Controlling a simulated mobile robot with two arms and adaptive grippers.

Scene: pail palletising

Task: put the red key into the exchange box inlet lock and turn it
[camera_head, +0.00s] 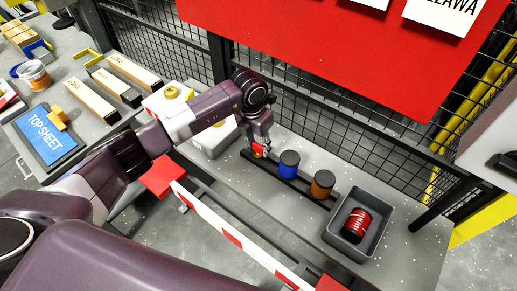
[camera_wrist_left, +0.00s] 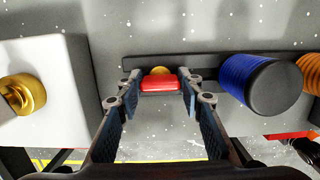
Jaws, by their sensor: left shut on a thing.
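My left gripper (camera_head: 258,149) is shut on the red key (camera_wrist_left: 160,83), its fingertips on either side of it. The red key is over the left end of a dark rail (camera_wrist_left: 212,74), with a round brass-coloured piece (camera_wrist_left: 160,71) just behind it in the wrist view. I cannot tell whether the key touches the rail. A pale box (camera_wrist_left: 62,105) with a brass-yellow cylinder (camera_wrist_left: 22,93) is left of the gripper in that view; I take it for the exchange box. In the head view, my arm partly covers the pale box (camera_head: 212,143). My right gripper is out of view.
A blue cylinder (camera_head: 288,167) and an orange one (camera_head: 322,185) with dark tops stand on the rail close to the gripper's right. A grey bin (camera_head: 378,245) holds a red roll-like object (camera_head: 356,225). A mesh fence (camera_head: 350,130) stands behind the grey table (camera_head: 410,262).

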